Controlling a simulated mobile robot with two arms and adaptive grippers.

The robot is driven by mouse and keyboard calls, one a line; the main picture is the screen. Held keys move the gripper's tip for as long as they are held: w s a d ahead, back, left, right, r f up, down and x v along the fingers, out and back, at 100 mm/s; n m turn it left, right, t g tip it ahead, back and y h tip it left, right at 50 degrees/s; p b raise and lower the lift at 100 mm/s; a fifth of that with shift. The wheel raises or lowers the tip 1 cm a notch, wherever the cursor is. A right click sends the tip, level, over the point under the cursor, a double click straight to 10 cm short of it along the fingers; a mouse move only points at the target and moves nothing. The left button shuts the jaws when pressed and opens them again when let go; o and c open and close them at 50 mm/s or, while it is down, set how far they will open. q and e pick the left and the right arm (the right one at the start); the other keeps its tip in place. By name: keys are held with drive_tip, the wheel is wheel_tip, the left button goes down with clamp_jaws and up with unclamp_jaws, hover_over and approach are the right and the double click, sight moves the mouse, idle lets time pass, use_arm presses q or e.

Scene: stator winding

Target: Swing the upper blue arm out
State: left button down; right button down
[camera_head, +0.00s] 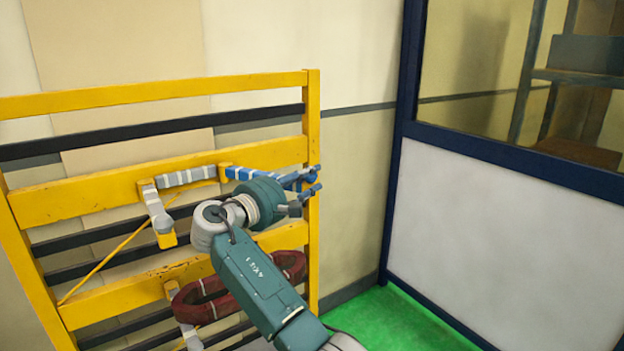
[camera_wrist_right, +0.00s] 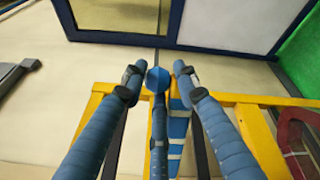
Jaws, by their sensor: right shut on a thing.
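My left gripper is in neither view.
Grey-and-white wrapped brackets (camera_head: 155,208) stick out from the yellow frame to the left of my gripper. A dark red coil (camera_head: 195,308) hangs lower, behind my right arm. Right of the frame is open room over green floor (camera_head: 385,318), before a blue-framed partition (camera_head: 480,215).

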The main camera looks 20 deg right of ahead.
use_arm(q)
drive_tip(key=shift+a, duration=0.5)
use_arm(e)
drive_tip(key=shift+a+r, duration=0.2)
drive_tip(key=shift+r, duration=0.35)
drive_tip(key=c, duration=1.4)
unclamp_jaws()
drive_tip(key=v, duration=0.8)
drive_tip(key=shift+w+f, duration=0.1)
drive_tip(key=shift+w, duration=0.05)
